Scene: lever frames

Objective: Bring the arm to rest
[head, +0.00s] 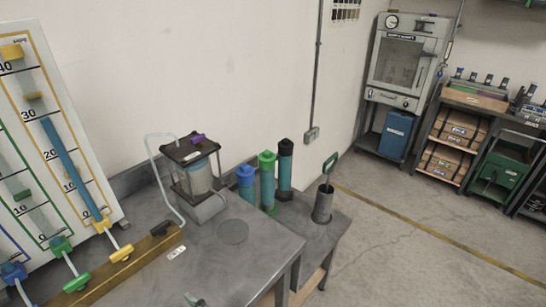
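My arm and gripper do not show in the head view. A grey workbench (232,262) fills the lower middle of the view. On it, at the left, stands a white scale board (52,130) with numbered columns and coloured sliders. Yellow (122,253), green (77,283) and blue (14,272) handles sit at its foot. A wooden bar (125,262) lies along the bench in front of the board.
A glass vessel (196,178) with a hose stands at the bench's back. Beyond it are capped cylinders (267,180) and a grey pot (322,205) with a green handle. An oven (406,62) and shelves (452,142) stand far right. The floor (400,215) between is clear.

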